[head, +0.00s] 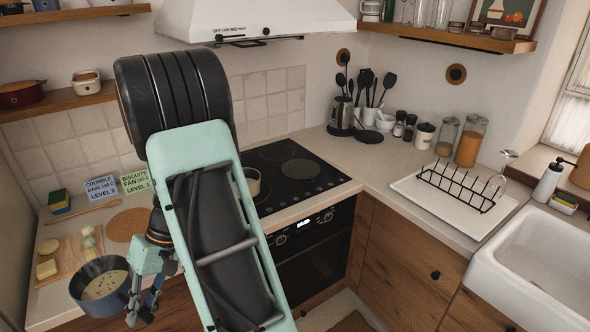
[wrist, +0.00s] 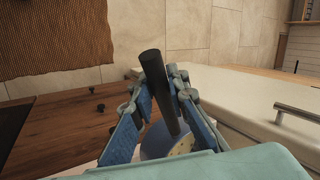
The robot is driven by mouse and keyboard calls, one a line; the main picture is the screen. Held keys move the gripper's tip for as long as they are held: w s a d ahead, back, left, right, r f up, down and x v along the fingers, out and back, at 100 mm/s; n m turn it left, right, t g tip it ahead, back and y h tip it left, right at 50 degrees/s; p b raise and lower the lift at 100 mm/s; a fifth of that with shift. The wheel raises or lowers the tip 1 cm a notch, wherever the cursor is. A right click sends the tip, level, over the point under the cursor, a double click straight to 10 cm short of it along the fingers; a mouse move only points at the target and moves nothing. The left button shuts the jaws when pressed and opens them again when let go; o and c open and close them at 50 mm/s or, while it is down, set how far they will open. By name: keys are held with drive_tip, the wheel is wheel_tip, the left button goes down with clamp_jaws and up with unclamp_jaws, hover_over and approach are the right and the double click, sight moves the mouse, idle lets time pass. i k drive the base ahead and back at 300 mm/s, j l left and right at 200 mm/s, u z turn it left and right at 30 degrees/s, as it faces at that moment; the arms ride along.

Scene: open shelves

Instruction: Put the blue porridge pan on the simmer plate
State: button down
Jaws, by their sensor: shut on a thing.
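The blue porridge pan (head: 88,300), with pale speckled contents, is at the lower left of the head view, by the counter's front edge. My gripper (head: 146,296) is at its right side, shut on its dark handle. In the wrist view the handle (wrist: 153,75) stands between the fingers of my gripper (wrist: 164,100), and part of the blue pan (wrist: 158,143) shows below. The pan looks roughly level. The black hob (head: 275,160) has a round grey plate (head: 301,170) at its right, possibly the simmer plate. My arm hides the hob's left part.
A cream pot (head: 252,180) stands on the hob, partly behind my arm. A cork mat (head: 126,225), a wooden board (head: 72,255) with food and two label cards (head: 101,189) occupy the left counter. A drying rack (head: 455,190) is at the right.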

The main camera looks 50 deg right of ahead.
sight(293, 176)
drive_tip(key=k+l+z, duration=0.1)
drive_tip(key=l, duration=0.35)
drive_tip(key=k+l+z, duration=0.1)
drive_tip(key=l, duration=0.35)
drive_tip(key=l+z, duration=0.2)
drive_tip(key=l, duration=0.25)
drive_tip(key=k+l+z, duration=0.1)
drive_tip(key=l+z, duration=0.15)
drive_tip(key=l, duration=0.2)
